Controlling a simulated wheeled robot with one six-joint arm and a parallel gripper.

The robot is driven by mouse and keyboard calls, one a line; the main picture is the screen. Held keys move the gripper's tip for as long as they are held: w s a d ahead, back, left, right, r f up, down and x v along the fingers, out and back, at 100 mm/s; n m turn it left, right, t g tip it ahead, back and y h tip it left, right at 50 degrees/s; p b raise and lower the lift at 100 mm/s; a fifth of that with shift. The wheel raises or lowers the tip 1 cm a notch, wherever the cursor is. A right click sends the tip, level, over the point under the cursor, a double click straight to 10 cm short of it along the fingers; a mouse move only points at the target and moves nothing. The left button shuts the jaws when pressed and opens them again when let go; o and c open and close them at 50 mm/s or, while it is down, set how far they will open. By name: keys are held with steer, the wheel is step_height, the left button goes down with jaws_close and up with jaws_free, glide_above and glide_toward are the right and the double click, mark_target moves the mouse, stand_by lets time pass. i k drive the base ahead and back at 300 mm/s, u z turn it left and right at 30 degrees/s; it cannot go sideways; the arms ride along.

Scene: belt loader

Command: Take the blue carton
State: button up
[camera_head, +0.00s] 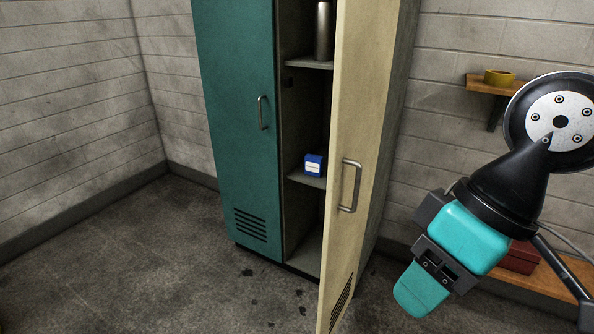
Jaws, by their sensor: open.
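The blue carton (313,165), with a white label on its front, stands on a middle shelf (306,181) inside the locker. The locker's cream door (362,130) stands ajar, and the carton shows through the gap to its left. The green door (236,110) is shut. My gripper (422,290) is at the lower right, in front of and to the right of the cream door, well apart from the carton. It points down and is empty; its fingers are seen partly from the side.
A red box (519,257) sits low behind my arm. Floor (130,270) at the front left is clear apart from small dark stains.

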mark_target(314, 165)
steer(key=u, duration=0.95)
steer(key=i, duration=3.75)
steer(key=z, duration=3.2)
